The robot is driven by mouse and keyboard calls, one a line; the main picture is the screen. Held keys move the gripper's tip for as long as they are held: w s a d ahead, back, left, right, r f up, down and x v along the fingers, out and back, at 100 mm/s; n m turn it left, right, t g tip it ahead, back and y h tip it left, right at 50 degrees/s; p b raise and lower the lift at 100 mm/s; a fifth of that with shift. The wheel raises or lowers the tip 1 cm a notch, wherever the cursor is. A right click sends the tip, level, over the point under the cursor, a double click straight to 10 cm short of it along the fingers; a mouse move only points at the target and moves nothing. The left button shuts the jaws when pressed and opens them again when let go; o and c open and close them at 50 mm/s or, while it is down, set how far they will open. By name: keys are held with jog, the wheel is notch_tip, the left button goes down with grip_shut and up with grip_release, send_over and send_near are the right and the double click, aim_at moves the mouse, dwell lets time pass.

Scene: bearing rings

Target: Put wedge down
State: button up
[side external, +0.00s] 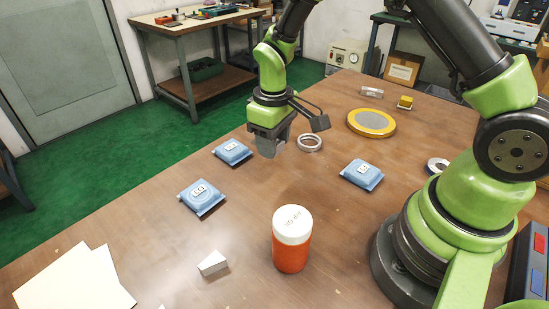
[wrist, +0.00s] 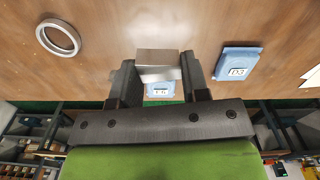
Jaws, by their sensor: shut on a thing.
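My gripper (side external: 268,142) is above the brown table, left of the middle of the side external view. In the wrist view my gripper (wrist: 158,82) is shut on a grey metal block, which I take for the wedge (wrist: 158,57); it sits between the fingertips. In the side external view the fingers mostly hide the held wedge. It appears clear of the table, but the exact gap is hard to tell. A second small pale wedge-shaped block (side external: 213,263) lies on the table at the front, away from my gripper.
Blue packets (side external: 232,152), (side external: 201,196) and (side external: 361,174) lie around my gripper. An orange jar with a white lid (side external: 291,255) stands in front. A yellow-rimmed disc (side external: 371,123) is behind. Table between the packets is clear.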

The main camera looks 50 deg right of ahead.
jog(key=shift+r, duration=0.9)
jog(key=shift+w+d+r, duration=0.1)
jog(key=shift+w+d, duration=0.05)
jog(key=shift+d, duration=0.15)
jog(key=w+d+m, duration=0.3)
jog(key=d+m, duration=0.4)
jog(key=d, duration=0.5)
jog(key=m, duration=1.3)
send_over(368, 119)
notch_tip(368, 119, down, 4)
jog(key=shift+r, duration=0.25)
jog(key=shift+f, duration=2.35)
jog(key=shift+f, duration=0.1)
